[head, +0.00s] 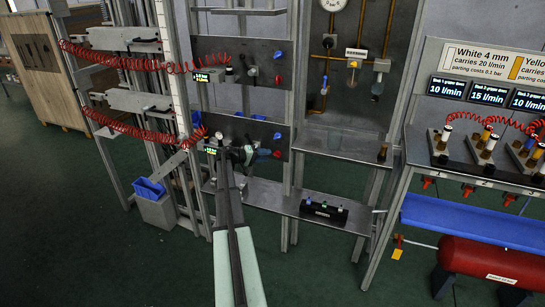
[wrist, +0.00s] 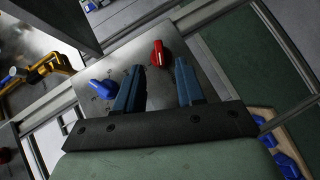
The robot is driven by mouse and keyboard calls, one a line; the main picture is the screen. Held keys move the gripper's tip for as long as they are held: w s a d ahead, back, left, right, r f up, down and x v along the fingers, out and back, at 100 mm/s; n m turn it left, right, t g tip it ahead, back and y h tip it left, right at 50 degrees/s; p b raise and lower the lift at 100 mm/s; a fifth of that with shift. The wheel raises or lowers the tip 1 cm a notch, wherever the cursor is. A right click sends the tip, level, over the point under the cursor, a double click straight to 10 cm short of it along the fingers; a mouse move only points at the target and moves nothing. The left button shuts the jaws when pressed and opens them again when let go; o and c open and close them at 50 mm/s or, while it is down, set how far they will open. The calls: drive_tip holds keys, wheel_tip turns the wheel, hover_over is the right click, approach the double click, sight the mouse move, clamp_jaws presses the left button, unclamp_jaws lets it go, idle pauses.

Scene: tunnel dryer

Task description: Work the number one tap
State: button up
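My gripper (head: 262,152) is at the lower grey panel (head: 225,125), reaching in from the left. In the wrist view my gripper (wrist: 159,72) is open and empty, its two blue fingers apart. A red tap handle (wrist: 158,53) shows in the gap just beyond the fingertips; I cannot tell whether they touch it. The red handle (head: 278,154) also shows in the head view, right of the fingers. A blue tap handle (wrist: 101,88) sits on the same panel, left of the left finger. I can read no number beside either handle.
An upper panel (head: 210,55) carries another blue handle (head: 277,55) and red handle (head: 278,79). Below lies a shelf (head: 270,196) with a black block (head: 323,210). Several red taps (head: 427,182) hang under the right bench. Red coiled hoses (head: 125,130) run at the left.

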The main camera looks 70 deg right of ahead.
sight(275, 155)
drive_tip(key=shift+x, duration=2.35)
drive_tip(key=c, duration=0.7)
drive_tip(key=shift+w+f+n+g, duration=0.1)
drive_tip(key=shift+f+n+g, duration=0.1)
drive_tip(key=shift+n+g, duration=0.2)
drive_tip(key=shift+f+n+g+h, duration=0.1)
drive_tip(key=shift+n+g+h, duration=0.8)
drive_tip(key=shift+n, duration=0.2)
drive_tip(key=o, duration=0.7)
